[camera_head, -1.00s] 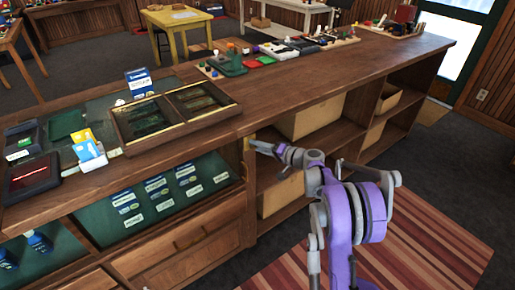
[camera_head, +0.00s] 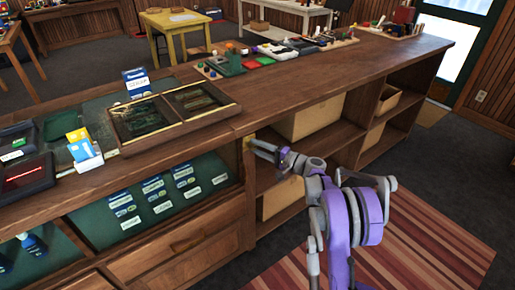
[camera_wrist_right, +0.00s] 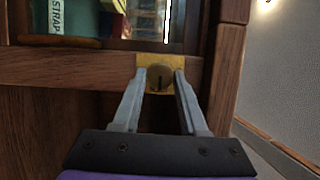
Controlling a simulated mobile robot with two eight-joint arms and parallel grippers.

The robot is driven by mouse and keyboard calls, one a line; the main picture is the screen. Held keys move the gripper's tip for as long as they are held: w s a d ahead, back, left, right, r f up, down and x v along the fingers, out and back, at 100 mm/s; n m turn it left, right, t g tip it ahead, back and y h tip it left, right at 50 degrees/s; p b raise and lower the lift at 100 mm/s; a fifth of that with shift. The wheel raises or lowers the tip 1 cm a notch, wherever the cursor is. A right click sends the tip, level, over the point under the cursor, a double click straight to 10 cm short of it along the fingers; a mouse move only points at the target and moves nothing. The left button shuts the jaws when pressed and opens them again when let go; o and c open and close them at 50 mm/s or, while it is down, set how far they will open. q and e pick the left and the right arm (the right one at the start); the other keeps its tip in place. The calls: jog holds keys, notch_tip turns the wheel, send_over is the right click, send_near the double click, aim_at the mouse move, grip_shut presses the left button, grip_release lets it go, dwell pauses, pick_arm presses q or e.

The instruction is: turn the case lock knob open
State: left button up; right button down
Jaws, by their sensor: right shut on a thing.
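The case lock knob (camera_wrist_right: 160,78) is a round, dull brass piece on a square yellow brass plate (camera_wrist_right: 161,58), set in the case's wooden frame. A dark slot on it looks upright in the right wrist view. My right gripper (camera_wrist_right: 160,75) has one grey finger on each side of the knob and is shut on it. In the head view the right gripper (camera_head: 252,143) reaches the end of the glass-fronted case (camera_head: 135,202) under the counter; the knob is too small to make out there. My left gripper is not in view.
The wooden counter (camera_head: 315,88) runs above the gripper, with a display box (camera_head: 150,124) on top. Open shelves with bins (camera_head: 310,118) lie just right of the gripper. A drawer (camera_head: 175,250) is below the case. A striped rug (camera_head: 420,245) covers the floor.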

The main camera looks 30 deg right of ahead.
jog(key=shift+c, duration=2.4)
grip_release()
jog(key=v, duration=1.1)
jog(key=shift+w, duration=0.1)
